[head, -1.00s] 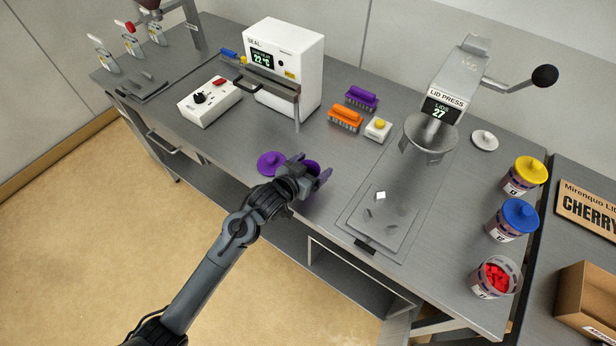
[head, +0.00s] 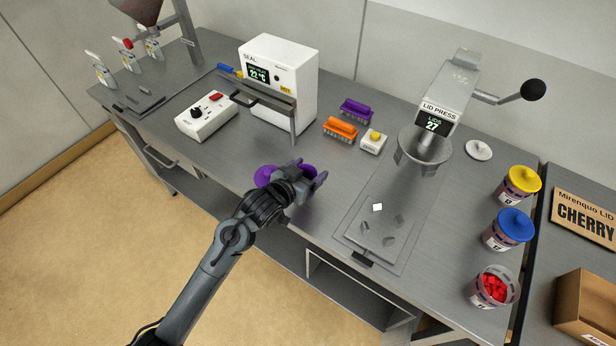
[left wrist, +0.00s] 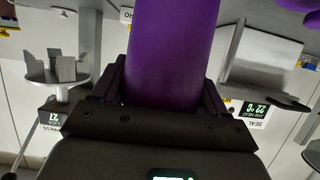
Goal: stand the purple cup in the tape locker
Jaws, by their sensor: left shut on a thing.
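The purple cup (left wrist: 172,50) fills the upper middle of the left wrist view as a smooth purple cylinder between the jaws. My left gripper (head: 314,181) is shut on it, over the front part of the grey bench. In the head view the gripper mostly hides the cup, and only a bit of purple (head: 309,170) shows behind the fingers. A second purple piece (head: 264,176), round, shows just left of the gripper. I cannot make out a tape locker in either view. My right gripper is not in view.
The white SEAL machine (head: 300,75) and a white control box (head: 206,117) stand behind and left. The lid press (head: 445,105) and several jars stand right. Open shelf space (head: 340,285) shows under the bench.

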